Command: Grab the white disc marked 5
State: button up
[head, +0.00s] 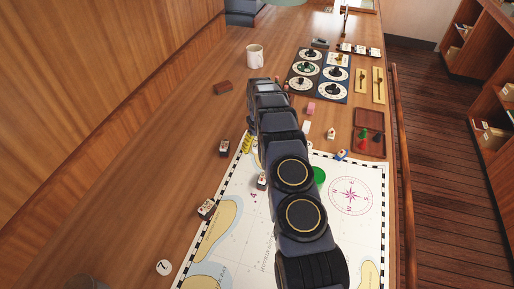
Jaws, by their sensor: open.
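I cannot make out a white disc marked 5 in the head view; it may be hidden behind my arm. One white disc marked 7 (164,267) lies on the wooden table at the lower left, beside the chart. My arm crosses the middle of the view, over the chart. My gripper (266,84) is at its far end, below the white mug and left of the dark blue board. It is open. Its fingers are small and hard to make out, and I see nothing held in it.
A chart (350,225) covers the near table. Dice-like blocks (207,208) lie left. A rail (401,160) edges the right side.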

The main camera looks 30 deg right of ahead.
jog(key=shift+f, duration=0.5)
jog(key=c, duration=1.2)
jog(key=shift+o, duration=0.2)
